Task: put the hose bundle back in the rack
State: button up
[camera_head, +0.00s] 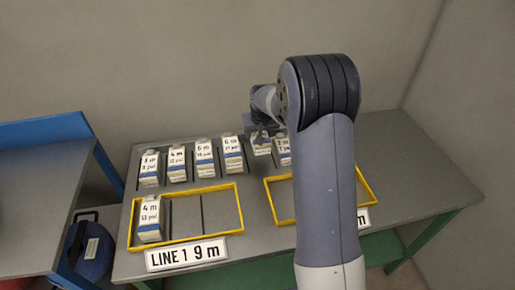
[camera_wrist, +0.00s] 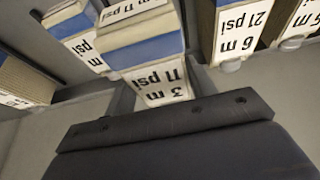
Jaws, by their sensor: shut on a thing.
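The hose bundles are upright white blocks with blue bands and printed labels. My gripper (camera_head: 262,126) is shut on one bundle (camera_head: 261,144) in the back row, between the 6 m bundle (camera_head: 233,155) and the 2 m bundle (camera_head: 283,150). In the wrist view the held bundle (camera_wrist: 150,52) reads 3 m, 11 psi, upside down. The 6 m, 21 psi bundle (camera_wrist: 234,35) is on its right and another bundle (camera_wrist: 75,30) on its left. I cannot tell whether the held bundle is lifted. The fingertips are not clearly visible.
A yellow frame (camera_head: 239,205) on the grey table (camera_head: 405,170) holds a 4 m bundle (camera_head: 149,218) and has free slots; its sign (camera_head: 187,254) reads LINE 1 9 m. My arm hides much of a second yellow frame (camera_head: 277,208). More bundles (camera_head: 177,163) stand at back left.

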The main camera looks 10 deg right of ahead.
jog(key=shift+f+p, duration=0.35)
jog(key=shift+f, duration=3.25)
jog(key=shift+f, duration=0.2)
jog(key=o, duration=1.3)
jog(key=shift+r, duration=0.15)
jog(key=shift+r, duration=0.2)
jog(key=b+v, duration=0.1)
jog(key=v, duration=1)
jog(key=shift+s+r, duration=0.25)
jog(key=shift+r, duration=0.05)
